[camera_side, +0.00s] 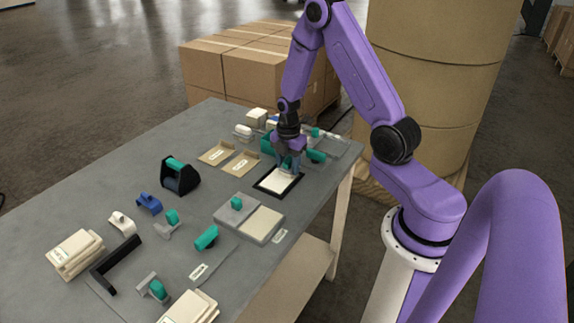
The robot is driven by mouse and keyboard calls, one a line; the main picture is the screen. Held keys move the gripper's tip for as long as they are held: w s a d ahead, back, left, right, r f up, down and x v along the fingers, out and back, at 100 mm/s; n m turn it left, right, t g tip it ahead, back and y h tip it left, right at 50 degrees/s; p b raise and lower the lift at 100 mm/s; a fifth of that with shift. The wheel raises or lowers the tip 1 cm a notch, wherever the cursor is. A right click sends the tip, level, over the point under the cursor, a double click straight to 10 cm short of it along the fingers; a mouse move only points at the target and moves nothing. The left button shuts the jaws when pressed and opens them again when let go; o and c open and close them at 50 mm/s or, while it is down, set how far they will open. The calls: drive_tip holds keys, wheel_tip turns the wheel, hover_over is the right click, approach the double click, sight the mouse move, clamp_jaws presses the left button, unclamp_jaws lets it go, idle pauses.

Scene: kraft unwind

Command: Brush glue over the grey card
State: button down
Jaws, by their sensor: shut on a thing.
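A pale card (275,182) lies in a black frame (262,190) near the right edge of the grey table; it looks cream rather than grey from here. My gripper (290,168) points down over the far side of this card and frame. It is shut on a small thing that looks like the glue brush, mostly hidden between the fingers. I cannot tell whether the brush touches the card, and no glue can be made out on it.
A clear tray (338,146) and teal-handled things stand behind my gripper. A grey tray (222,217) with a teal-knobbed block (237,203) lies nearer. A black-and-teal dispenser (179,177) and card stacks (75,254) stand left.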

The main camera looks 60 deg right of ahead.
sight(275, 187)
drive_tip(key=shift+a+r, duration=0.1)
drive_tip(key=shift+a, duration=0.15)
drive_tip(key=shift+a, duration=3.55)
drive_tip(key=shift+s+a, duration=0.1)
drive_tip(key=shift+a, duration=1.85)
drive_tip(key=shift+d, duration=0.1)
drive_tip(key=shift+r, duration=0.55)
drive_tip(key=shift+d+r, duration=0.1)
drive_tip(key=shift+r, duration=2.3)
